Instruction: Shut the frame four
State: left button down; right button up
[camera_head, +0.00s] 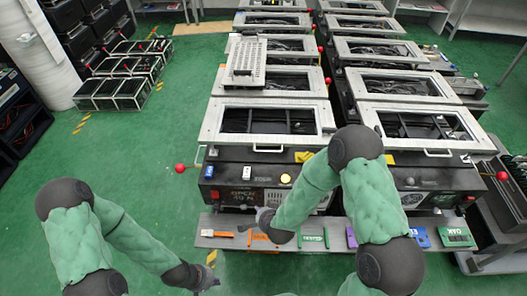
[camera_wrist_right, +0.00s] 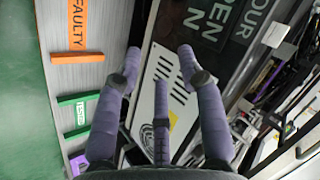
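A pale rectangular frame (camera_head: 212,122) with a front handle tops the front-left dark fixture. A red-ball lever (camera_head: 180,168) sticks out at that fixture's left side. A partly readable "...OUR" label (camera_wrist_right: 263,12) and an "OPEN" plate (camera_wrist_right: 219,20) show in the right wrist view. My right gripper (camera_head: 263,215) is in front of this fixture's panel, with its arm across the right part of the fixture. In the wrist view its purple fingers (camera_wrist_right: 160,68) are spread, with nothing between them. My left gripper (camera_head: 207,276) is low at the left, away from the fixture; its fingers are too small to judge.
A second front fixture with a pale frame (camera_head: 368,115) and a red-ball lever (camera_head: 502,176) stands at the right. A grey shelf (camera_head: 222,220) carries coloured labels, including an orange "FAULTY" sign (camera_wrist_right: 78,25). More fixtures stand behind.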

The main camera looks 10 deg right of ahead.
jog(key=w+r+m+t+h, duration=0.2)
jog(key=w+r+m+t, duration=0.25)
jog(key=r, duration=0.45)
jog(key=m+t+h+p, duration=0.2)
jog(key=m+h, duration=0.1)
jog(key=m, duration=0.3)
send_near(265, 151)
jog(key=shift+f+b+x, duration=0.2)
jog(key=shift+b+x, duration=0.6)
jog(key=shift+x, duration=1.8)
jog(key=shift+f+b+x, duration=0.15)
jog(key=shift+b+x, duration=0.6)
jog(key=shift+x, duration=1.8)
jog(key=shift+s+a, duration=0.1)
jog(key=shift+c, duration=0.3)
grip_shut()
